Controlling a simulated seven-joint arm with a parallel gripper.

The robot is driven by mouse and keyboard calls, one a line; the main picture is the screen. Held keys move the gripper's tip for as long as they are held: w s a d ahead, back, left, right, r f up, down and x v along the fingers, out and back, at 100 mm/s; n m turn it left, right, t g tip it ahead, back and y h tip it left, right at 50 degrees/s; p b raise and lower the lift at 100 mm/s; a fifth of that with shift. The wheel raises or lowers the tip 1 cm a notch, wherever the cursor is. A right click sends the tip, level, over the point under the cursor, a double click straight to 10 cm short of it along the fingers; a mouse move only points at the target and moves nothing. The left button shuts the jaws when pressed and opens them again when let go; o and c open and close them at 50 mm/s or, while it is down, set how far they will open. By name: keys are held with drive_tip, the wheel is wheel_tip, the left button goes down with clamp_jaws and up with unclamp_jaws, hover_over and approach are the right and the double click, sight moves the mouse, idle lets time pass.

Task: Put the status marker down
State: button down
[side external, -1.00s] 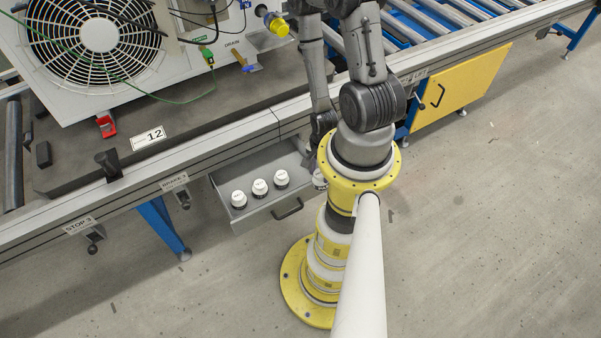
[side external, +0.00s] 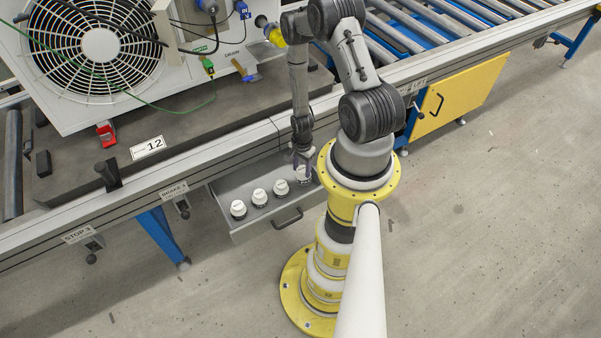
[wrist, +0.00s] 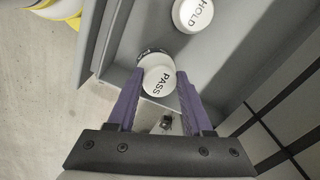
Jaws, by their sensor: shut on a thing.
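The status marker is a white round cap lettered PASS (wrist: 158,81) on a dark base, seen between the purple fingers of my gripper (wrist: 158,92) in the wrist view. My gripper is shut on it. In the side external view, my gripper (side external: 302,160) reaches down into the right end of the open grey drawer (side external: 268,227), with the white marker (side external: 304,178) at its tips. Whether the marker's base touches the drawer floor is hard to tell. A marker lettered HOLD (wrist: 193,14) stands in the drawer, apart from the held one.
A row of white-capped markers (side external: 259,197) stands in the drawer to the left of my gripper. The drawer wall (wrist: 103,38) is close beside the held marker. The bench edge (side external: 225,158) runs above the drawer, and a fan unit (side external: 100,50) stands on the bench.

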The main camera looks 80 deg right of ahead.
sight(301, 167)
drive_tip(key=f, duration=0.2)
drive_tip(key=d+f, duration=0.1)
drive_tip(key=shift+w+f, duration=0.2)
drive_tip(key=shift+w, duration=0.15)
drive_tip(key=shift+f, duration=0.35)
drive_tip(key=shift+a, duration=0.1)
drive_tip(key=shift+s, duration=0.1)
drive_tip(key=c, duration=0.5)
unclamp_jaws()
drive_tip(key=shift+a, duration=0.1)
drive_tip(key=shift+c, duration=0.2)
drive_tip(key=o, duration=0.5)
